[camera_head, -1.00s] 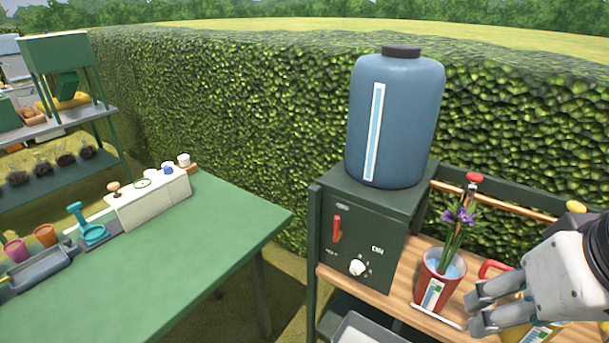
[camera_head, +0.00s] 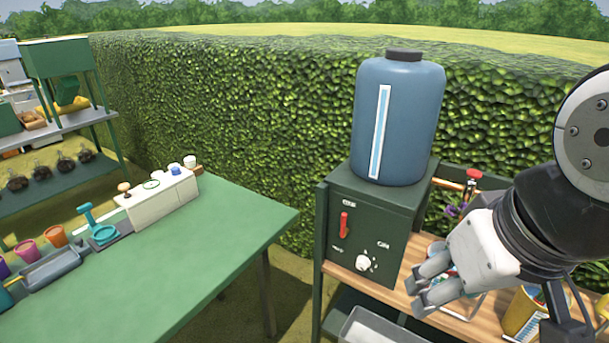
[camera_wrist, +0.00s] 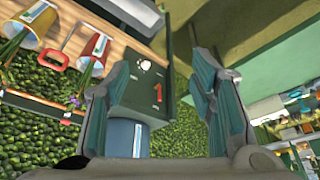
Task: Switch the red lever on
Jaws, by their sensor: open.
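The red lever (camera_head: 344,224) is a small upright handle on the front of the dark green box (camera_head: 375,215), left of a white knob (camera_head: 363,263). It also shows in the wrist view (camera_wrist: 158,94), between my fingers but some way beyond them. The labels around it are too small to read. My gripper (camera_head: 417,289) is open and empty, to the right of the box front and lower than the lever, apart from both.
A blue tank (camera_head: 398,120) stands on the box. A potted purple flower is mostly hidden behind my gripper, with a yellow can (camera_head: 522,312) to its right on the wooden shelf. A green table (camera_head: 190,255) is at left, with a gap between.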

